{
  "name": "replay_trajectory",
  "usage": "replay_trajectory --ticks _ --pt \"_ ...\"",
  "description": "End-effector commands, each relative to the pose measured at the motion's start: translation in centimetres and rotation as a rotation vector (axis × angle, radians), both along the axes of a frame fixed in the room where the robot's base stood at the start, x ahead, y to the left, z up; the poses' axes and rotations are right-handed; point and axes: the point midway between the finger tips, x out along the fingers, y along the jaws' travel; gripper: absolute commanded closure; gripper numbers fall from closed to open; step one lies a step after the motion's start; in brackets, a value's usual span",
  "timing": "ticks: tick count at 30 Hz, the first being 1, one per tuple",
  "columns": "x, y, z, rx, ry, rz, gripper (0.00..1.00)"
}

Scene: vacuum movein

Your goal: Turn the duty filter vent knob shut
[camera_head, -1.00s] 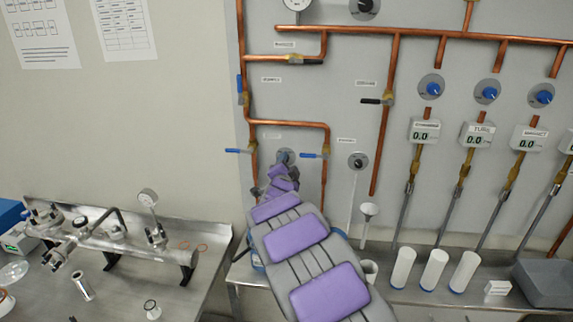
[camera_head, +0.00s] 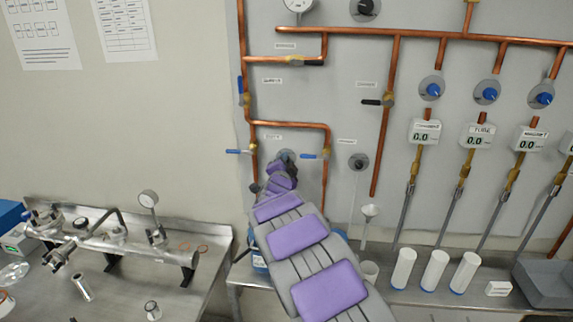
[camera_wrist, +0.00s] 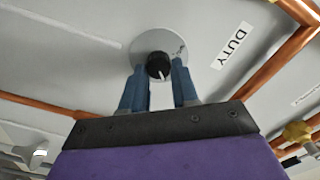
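The duty filter vent knob (camera_wrist: 157,66) is a small dark round knob with a white pointer line, on a round grey dial plate (camera_wrist: 143,47) on the wall. A "DUTY" label (camera_wrist: 232,45) is beside it in the wrist view. My gripper (camera_wrist: 158,76) has its two blue fingers apart, one on each side of the knob's lower part. I cannot tell whether either finger touches it. In the head view, the dial plate (camera_head: 287,155) shows only partly below the copper pipe loop.
Copper pipes (camera_head: 290,125) run around the knob, with blue-handled valves (camera_head: 238,151) and (camera_head: 312,156) on either side. Another dark knob (camera_head: 358,162) is to the right. A bench with metal apparatus (camera_head: 120,250) stands at lower left. White cylinders (camera_head: 434,270) stand on the right-hand shelf.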

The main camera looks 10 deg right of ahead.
Motion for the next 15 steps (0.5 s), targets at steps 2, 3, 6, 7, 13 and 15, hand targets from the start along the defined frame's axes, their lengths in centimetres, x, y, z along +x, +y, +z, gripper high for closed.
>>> replay_trajectory --ticks 2,3,6,7,13,15 --pt "-0.01 0.12 -0.7 0.001 0.013 0.001 0.9" --pt "0.0 0.13 -0.74 0.0 0.014 0.002 0.94" --pt "0.03 0.11 -0.81 0.002 0.015 0.004 1.0" --pt "0.03 0.13 -0.83 0.001 0.015 0.004 1.0" --pt "0.07 0.18 -0.89 -0.007 0.02 0.006 1.0" --pt "0.07 0.15 -0.86 -0.019 0.025 0.005 1.0"
